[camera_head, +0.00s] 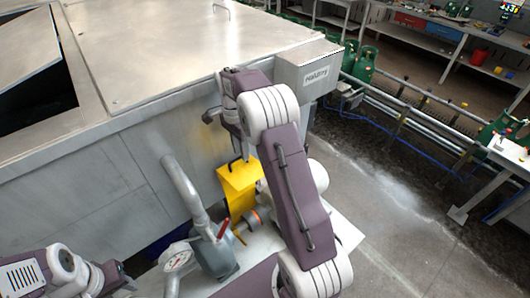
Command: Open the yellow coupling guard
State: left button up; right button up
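The yellow coupling guard (236,187) stands in the middle of the view, beside the grey machine housing. A small black handle (235,163) sits on its top, and its lid looks closed. My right arm partly covers the guard's right side. My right gripper (229,126) is above the guard and appears apart from it; my own wrist hides much of it, so its opening is unclear. My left gripper (118,278) is low at the left, away from the guard; its fingers are too unclear to judge.
The large metal housing (190,45) blocks the far side. Conveyor rails (400,112) with green cylinders (366,62) run at the right; floor between is clear.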

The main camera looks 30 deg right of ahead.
jog(key=s+d+r+b, duration=0.3)
jog(key=s+d+r, duration=0.2)
jog(key=s, duration=0.4)
jog(key=shift+r+b, duration=0.35)
jog(key=shift+r, duration=0.25)
jog(key=shift+s+d, duration=0.1)
